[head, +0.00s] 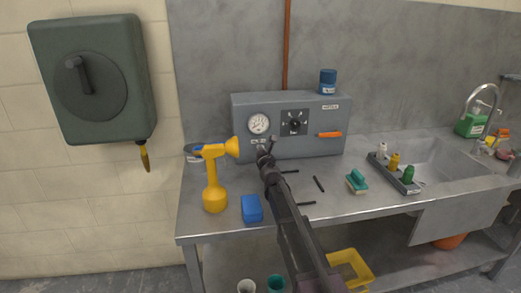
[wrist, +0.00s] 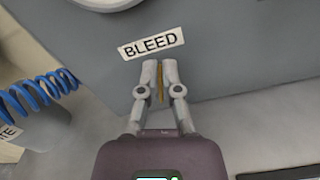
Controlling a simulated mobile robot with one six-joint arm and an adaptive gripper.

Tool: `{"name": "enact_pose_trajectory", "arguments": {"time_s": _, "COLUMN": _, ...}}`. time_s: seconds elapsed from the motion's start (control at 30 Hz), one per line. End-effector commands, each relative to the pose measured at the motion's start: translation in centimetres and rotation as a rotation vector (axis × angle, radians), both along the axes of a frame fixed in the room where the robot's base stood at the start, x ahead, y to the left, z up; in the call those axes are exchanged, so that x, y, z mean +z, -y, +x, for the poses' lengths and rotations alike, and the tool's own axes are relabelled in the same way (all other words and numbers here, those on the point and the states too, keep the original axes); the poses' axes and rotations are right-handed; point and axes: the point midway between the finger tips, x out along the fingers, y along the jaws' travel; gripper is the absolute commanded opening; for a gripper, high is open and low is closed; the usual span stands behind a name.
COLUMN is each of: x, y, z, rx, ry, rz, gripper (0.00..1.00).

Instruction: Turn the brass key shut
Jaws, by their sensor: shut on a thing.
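The brass key (wrist: 160,80) shows in the wrist view as a thin yellow strip between my fingers, just below the "BLEED" label (wrist: 151,43) on the grey panel (wrist: 225,60). My gripper (wrist: 160,66) is shut on the key, with its fingertips close to the panel face. Much of the key is hidden by the fingers, so how far it is turned cannot be told. In the head view my gripper (head: 266,146) is at the lower left front of the grey control box (head: 318,119), under its gauge (head: 259,124); the key does not show clearly there.
A yellow horn-shaped tool (head: 213,185) stands close left of my gripper, and a blue block (head: 251,208) lies in front. Black rods (head: 319,184), a green brush (head: 356,181) and a bottle tray (head: 399,179) lie to the right. A blue coiled hose (wrist: 40,92) is left in the wrist view.

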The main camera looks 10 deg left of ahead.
Motion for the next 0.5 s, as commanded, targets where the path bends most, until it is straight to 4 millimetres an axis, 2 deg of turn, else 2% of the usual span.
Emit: {"name": "enact_pose_trajectory", "arguments": {"time_s": 0.5, "x": -0.39, "y": 0.54, "z": 0.13, "rx": 0.000, "ry": -0.136, "rz": 0.469, "gripper": 0.00}}
